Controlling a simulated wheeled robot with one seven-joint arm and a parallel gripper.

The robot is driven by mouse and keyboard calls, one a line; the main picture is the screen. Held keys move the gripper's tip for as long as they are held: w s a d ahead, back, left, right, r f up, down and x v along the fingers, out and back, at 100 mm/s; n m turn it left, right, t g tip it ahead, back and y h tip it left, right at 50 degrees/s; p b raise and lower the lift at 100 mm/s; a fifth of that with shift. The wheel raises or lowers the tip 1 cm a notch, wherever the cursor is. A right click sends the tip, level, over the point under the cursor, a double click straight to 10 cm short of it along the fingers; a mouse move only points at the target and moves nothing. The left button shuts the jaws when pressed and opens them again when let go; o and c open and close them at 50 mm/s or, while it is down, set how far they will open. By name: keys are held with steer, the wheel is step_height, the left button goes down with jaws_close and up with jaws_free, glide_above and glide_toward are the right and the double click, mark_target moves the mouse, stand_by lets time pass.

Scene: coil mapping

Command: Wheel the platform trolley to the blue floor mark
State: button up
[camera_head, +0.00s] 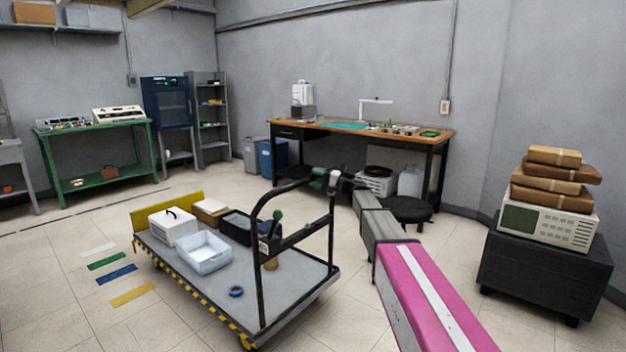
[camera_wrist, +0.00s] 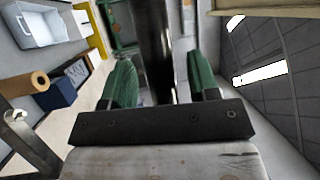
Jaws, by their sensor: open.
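The platform trolley (camera_head: 300,275) stands left of my arm, with a grey deck, striped yellow-black edge and black tubular push handle (camera_head: 331,235). The blue floor mark (camera_head: 117,274) lies on the tiles left of the trolley, between a green and a yellow strip. My gripper (camera_head: 327,176) is at the top of the handle. In the wrist view my gripper (camera_wrist: 162,80) is open, its green fingers on either side of the black handle tube (camera_wrist: 153,40). Small gaps show between tube and fingers, so contact is not seen.
The trolley carries a white case (camera_head: 172,227), a clear bin (camera_head: 204,254), dark boxes and a blue tape roll (camera_head: 236,291). A workbench (camera_head: 380,133) stands behind. A black crate (camera_head: 540,270) with stacked items stands right. The floor around the marks is clear.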

steer(key=v, duration=0.9)
steer(key=shift+d+f, duration=0.15)
steer(key=shift+d, duration=0.05)
steer(key=shift+s, duration=0.1)
steer(key=s+d+f+g+h, duration=0.3)
steer(key=s+f+h, duration=0.7)
steer(key=s+f, duration=1.15)
steer(key=s+d+f+n+h, duration=0.1)
steer(key=s+d+f+h, duration=0.3)
steer(key=s, duration=0.4)
steer(key=s+d+f+g+h, duration=0.1)
steer(key=s+d+f+h, duration=0.4)
steer(key=s+d+f, duration=0.2)
steer(key=shift+s+d+n, duration=0.4)
steer(key=shift+s+d, duration=0.2)
steer(key=shift+s, duration=0.2)
steer(key=shift+f, duration=0.1)
